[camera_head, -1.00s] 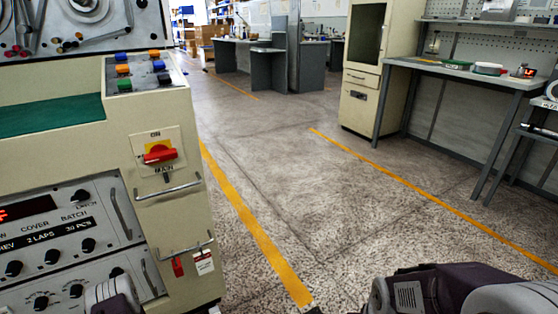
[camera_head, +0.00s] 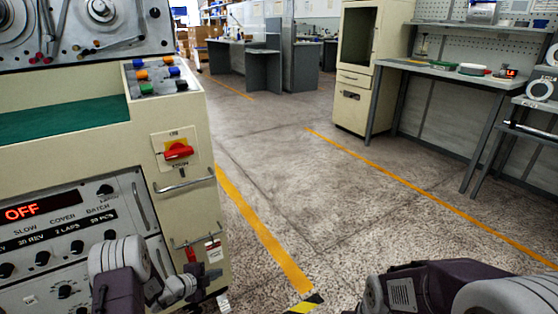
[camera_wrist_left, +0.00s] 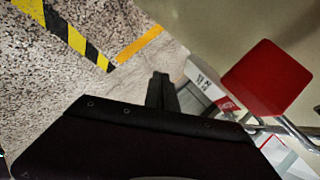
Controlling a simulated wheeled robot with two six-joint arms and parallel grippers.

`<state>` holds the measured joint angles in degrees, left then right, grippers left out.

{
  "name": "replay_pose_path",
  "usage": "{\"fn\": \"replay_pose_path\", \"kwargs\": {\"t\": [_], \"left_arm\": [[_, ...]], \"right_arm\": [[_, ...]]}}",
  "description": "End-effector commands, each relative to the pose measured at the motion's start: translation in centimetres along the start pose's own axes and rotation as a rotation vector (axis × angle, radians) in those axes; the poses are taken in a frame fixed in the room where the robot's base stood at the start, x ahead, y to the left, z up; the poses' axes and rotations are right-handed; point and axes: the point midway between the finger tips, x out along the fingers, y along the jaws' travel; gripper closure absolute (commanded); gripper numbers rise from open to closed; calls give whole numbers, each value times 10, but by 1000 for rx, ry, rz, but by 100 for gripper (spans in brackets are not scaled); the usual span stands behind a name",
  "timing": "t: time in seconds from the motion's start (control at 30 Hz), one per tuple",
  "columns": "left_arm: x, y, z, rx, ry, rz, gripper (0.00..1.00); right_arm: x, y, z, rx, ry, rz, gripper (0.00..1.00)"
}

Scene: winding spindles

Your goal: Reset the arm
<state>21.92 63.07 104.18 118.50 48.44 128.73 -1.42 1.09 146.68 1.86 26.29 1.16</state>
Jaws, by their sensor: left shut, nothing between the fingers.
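My left arm (camera_head: 120,270) rises from the bottom edge of the head view, in front of the cream winding machine's control panel. My left gripper (camera_wrist_left: 162,92) shows in the left wrist view with its dark fingers together and empty.
The winding machine (camera_head: 60,95) fills the left, with a red main switch (camera_head: 178,151) and a display reading OFF (camera_head: 40,209). A cream cabinet (camera_head: 355,100) and a workbench (camera_head: 450,72) stand at the right. The floor between is clear, with yellow lines.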

Motion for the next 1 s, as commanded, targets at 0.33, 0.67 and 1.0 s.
{"fn": "replay_pose_path", "kwargs": {"t": [0.33,0.67,1.0], "left_arm": [[-148,-33,-243,1659,566,191,100],[-267,52,-197,-2357,-1072,-43,100],[-301,26,-183,-1554,-944,234,100]], "right_arm": [[-42,-1,-4,0,0,0,100],[-47,-1,-5,0,0,0,100],[-90,-2,-9,0,-1,0,100]]}}
